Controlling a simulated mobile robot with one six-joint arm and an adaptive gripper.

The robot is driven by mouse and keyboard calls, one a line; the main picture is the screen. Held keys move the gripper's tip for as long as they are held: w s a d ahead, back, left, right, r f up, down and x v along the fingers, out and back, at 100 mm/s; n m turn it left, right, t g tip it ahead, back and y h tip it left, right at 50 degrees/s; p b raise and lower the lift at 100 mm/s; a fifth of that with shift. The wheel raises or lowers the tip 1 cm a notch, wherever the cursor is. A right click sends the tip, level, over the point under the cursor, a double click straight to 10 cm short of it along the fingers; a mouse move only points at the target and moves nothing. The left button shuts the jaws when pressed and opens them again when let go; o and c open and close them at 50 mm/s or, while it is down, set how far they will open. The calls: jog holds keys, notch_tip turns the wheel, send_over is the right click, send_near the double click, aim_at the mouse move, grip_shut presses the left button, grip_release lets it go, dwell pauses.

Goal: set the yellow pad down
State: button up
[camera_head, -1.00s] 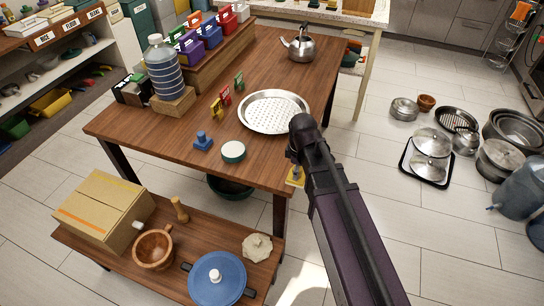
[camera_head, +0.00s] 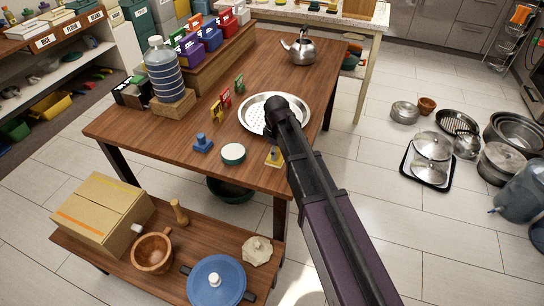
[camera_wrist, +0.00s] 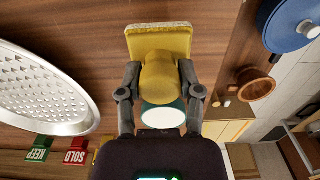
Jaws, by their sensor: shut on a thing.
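The yellow pad (camera_wrist: 160,42) has a rounded yellow knob (camera_wrist: 160,76) on a flat base with a pale edge. My gripper (camera_wrist: 160,68) is shut on the knob, one finger on each side. In the head view the yellow pad (camera_head: 275,157) shows over the front right part of the wooden table (camera_head: 190,125), close to its edge. My arm hides most of the gripper there. I cannot tell whether the pad touches the tabletop or hangs just above it.
A green-and-white round tin (camera_head: 233,153) and a blue knobbed pad (camera_head: 203,143) stand to the left. A perforated metal tray (camera_head: 258,103) lies behind. Small green, red and yellow signs (camera_head: 226,97) stand near it. A lower shelf (camera_head: 120,255) holds a box, wooden bowl and blue pot.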

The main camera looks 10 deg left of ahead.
jog(key=shift+w+a, duration=0.45)
notch_tip(320, 180, down, 4)
jog(key=b, duration=0.3)
jog(key=shift+r+b, duration=0.15)
jog(key=shift+b, duration=0.2)
jog(key=o, duration=1)
jog(key=shift+r, duration=0.1)
notch_tip(320, 180, up, 12)
jog(key=p, duration=1.2)
